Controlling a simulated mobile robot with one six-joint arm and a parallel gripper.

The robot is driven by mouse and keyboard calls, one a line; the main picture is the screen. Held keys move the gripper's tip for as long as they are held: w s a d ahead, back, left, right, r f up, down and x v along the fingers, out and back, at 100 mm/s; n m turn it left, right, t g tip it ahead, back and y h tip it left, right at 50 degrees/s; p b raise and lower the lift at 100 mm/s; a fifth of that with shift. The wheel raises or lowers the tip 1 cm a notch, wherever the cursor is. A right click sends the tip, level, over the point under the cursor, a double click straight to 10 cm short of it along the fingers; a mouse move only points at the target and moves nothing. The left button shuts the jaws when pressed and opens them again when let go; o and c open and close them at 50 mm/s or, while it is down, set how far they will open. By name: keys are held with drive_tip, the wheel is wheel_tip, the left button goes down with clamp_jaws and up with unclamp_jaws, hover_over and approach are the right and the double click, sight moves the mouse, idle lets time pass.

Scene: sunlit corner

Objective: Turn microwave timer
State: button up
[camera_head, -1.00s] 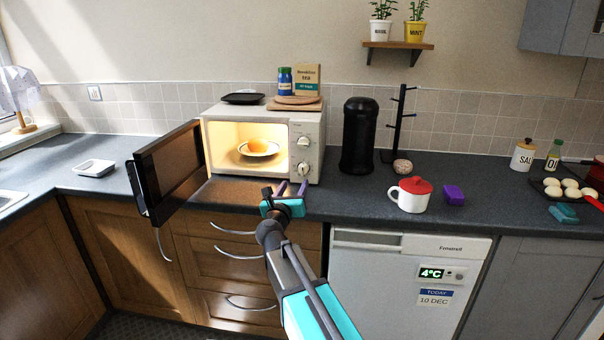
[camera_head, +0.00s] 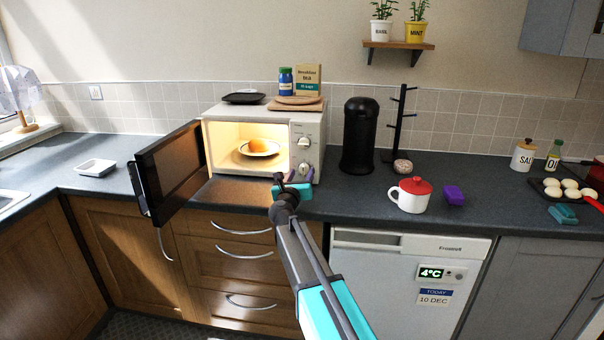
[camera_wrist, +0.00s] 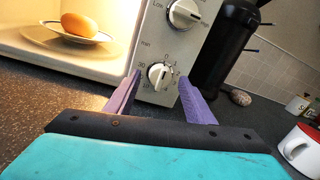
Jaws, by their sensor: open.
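The white microwave (camera_head: 262,110) stands on the counter with its dark door (camera_head: 170,172) swung open to the left and its inside lit. Its timer knob (camera_wrist: 158,75) is the lower of two knobs on the right panel; the power knob (camera_wrist: 184,13) is above it. My gripper (camera_head: 294,174) is in front of the lower panel. In the wrist view its purple fingers (camera_wrist: 162,92) are open, one on each side of the timer knob's line of sight. I cannot tell whether they touch it. A plate (camera_head: 259,154) with an egg-like orange item (camera_wrist: 79,23) is inside the microwave.
A black canister (camera_head: 360,135) and a mug rack (camera_head: 400,120) stand right of the microwave. A white mug with red lid (camera_head: 410,196) and a purple block (camera_head: 454,195) are on the counter's front. A board, jar and box sit on the microwave.

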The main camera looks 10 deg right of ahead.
drive_tip(key=shift+w+d, duration=0.2)
drive_tip(key=shift+w, duration=0.35)
drive_tip(key=c, duration=1.1)
drive_tip(key=shift+o, duration=0.2)
